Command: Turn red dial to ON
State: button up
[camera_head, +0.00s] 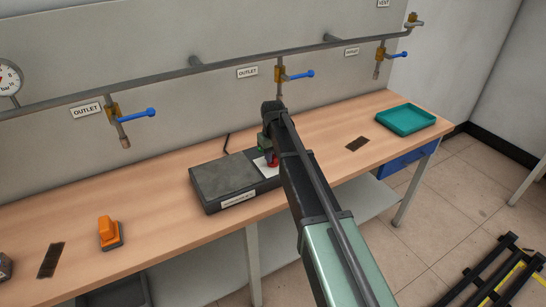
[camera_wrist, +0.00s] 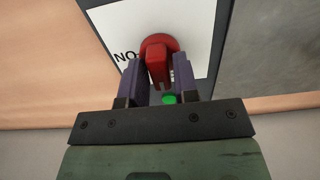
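The red dial (camera_wrist: 158,60) is on a white label panel (camera_wrist: 202,22) of the induction heater. Its raised handle points nearly straight down in the wrist view. The label letters beside its left read "NO" in this view, which looks like "ON" upside down. My gripper (camera_wrist: 160,74) has its two dark fingers on either side of the handle, close against it, and looks shut on it. In the head view the heater (camera_head: 233,179) sits on the bench, and my arm partly hides the red dial (camera_head: 272,161).
A green round spot (camera_wrist: 169,99) shows below the dial. The wooden bench (camera_head: 165,190) holds an orange object (camera_head: 108,232) at left and a teal tray (camera_head: 406,119) at right. A pipe with blue-handled outlets (camera_head: 296,75) runs along the wall behind.

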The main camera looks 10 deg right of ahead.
grip_shut()
jog(key=shift+m, duration=0.3)
jog(key=m, duration=0.3)
jog(key=shift+m, duration=0.3)
jog(key=m, duration=0.3)
jog(key=shift+m, duration=0.3)
jog(key=m, duration=1)
